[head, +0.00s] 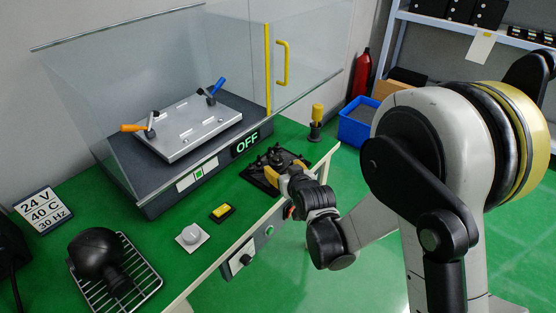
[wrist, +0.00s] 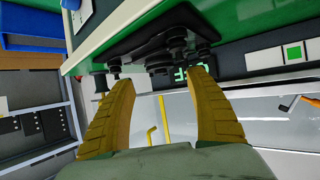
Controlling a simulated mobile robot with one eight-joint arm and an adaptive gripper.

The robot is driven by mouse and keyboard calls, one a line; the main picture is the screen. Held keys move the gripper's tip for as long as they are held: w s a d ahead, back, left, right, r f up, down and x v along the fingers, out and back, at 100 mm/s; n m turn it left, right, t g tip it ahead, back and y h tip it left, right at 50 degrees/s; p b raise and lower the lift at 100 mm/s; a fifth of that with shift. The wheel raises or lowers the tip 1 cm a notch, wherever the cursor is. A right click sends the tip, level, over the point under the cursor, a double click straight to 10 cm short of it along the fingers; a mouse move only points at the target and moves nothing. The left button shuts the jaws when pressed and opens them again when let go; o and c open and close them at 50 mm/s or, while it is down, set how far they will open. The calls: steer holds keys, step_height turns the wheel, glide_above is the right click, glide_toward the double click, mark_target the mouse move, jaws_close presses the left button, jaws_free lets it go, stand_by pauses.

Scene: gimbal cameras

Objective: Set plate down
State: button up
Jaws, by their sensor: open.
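A black plate (head: 262,185) with dark knob-like parts on top lies on the green bench near its right front edge. It also shows at the top of the wrist view (wrist: 138,38), where the picture is turned over. A grey metal plate (head: 190,128) with an orange and a blue lever lies inside the glass-walled machine.
The machine's dark base (head: 170,190) shows "OFF". A yellow button (head: 222,212), a grey knob (head: 192,236), a black lamp-like object on a wire rack (head: 140,290) and a yellow-topped tool (head: 317,117) stand on the bench. A blue bin (head: 357,122) is beyond its right end.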

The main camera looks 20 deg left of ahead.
steer(key=v, duration=0.4)
steer(key=shift+p, duration=0.35)
steer(key=s+d+r+m+g+h, duration=0.1)
steer(key=s+d+r+m+h, duration=0.1)
steer(key=d+r, duration=0.6)
steer(key=s+d+r+m+h, duration=0.1)
steer(key=s+d+r+h, duration=0.2)
steer(key=d, duration=0.9)
steer(key=s+d+r+m+g+h, duration=0.2)
steer(key=s+d+m, duration=0.1)
steer(key=s+d, duration=1.1)
steer(key=s, duration=0.3)
steer(key=shift+d+m+g, duration=0.3)
steer(key=shift+m, duration=0.1)
steer(key=shift+r, duration=0.1)
